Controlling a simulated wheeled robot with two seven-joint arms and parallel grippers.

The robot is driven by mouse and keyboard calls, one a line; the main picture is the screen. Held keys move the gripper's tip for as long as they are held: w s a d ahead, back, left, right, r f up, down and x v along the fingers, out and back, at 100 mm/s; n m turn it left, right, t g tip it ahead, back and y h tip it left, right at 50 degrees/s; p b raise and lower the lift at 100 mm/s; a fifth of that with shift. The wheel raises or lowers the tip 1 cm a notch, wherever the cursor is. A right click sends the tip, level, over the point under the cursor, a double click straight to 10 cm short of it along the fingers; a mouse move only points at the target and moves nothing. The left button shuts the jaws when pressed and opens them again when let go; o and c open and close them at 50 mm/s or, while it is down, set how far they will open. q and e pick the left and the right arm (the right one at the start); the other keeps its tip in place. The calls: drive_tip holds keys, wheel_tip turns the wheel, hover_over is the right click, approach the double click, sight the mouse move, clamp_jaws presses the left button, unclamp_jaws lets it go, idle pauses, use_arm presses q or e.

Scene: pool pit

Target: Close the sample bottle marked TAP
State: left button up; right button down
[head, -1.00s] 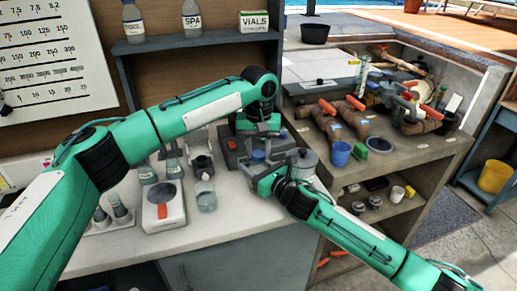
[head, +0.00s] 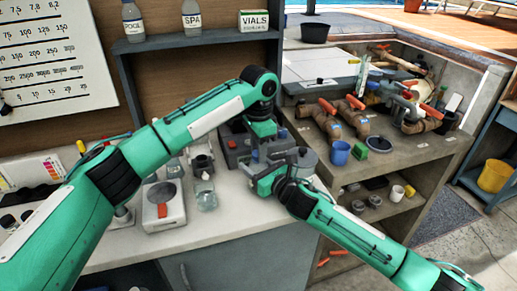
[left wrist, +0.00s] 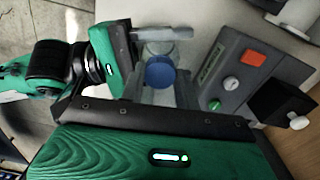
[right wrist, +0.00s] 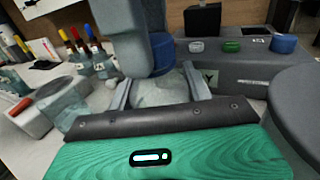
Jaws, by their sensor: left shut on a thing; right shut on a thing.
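A clear bottle with a blue cap stands at the counter's right end, mostly hidden by my grippers in the head view. My right gripper (head: 270,172) is shut on the clear bottle body (right wrist: 160,92), seen between its fingers in the right wrist view. The blue cap (right wrist: 162,55) sits at the bottle's top there. My left gripper (left wrist: 159,82) comes from above and is shut on the blue cap (left wrist: 160,72). I cannot read the bottle's label or tell how far the cap is turned on.
A scale (head: 163,205) and another clear bottle (head: 205,195) stand to the left on the counter. A shelf (head: 195,40) with POOL and SPA bottles is behind.

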use_arm(q)
drive_tip(key=o, duration=1.2)
drive_tip(key=shift+c, duration=0.2)
wheel_tip(320, 180, up, 12)
use_arm(e)
drive_tip(key=c, duration=0.5)
unclamp_jaws()
drive_tip(key=shift+s+d, duration=0.1)
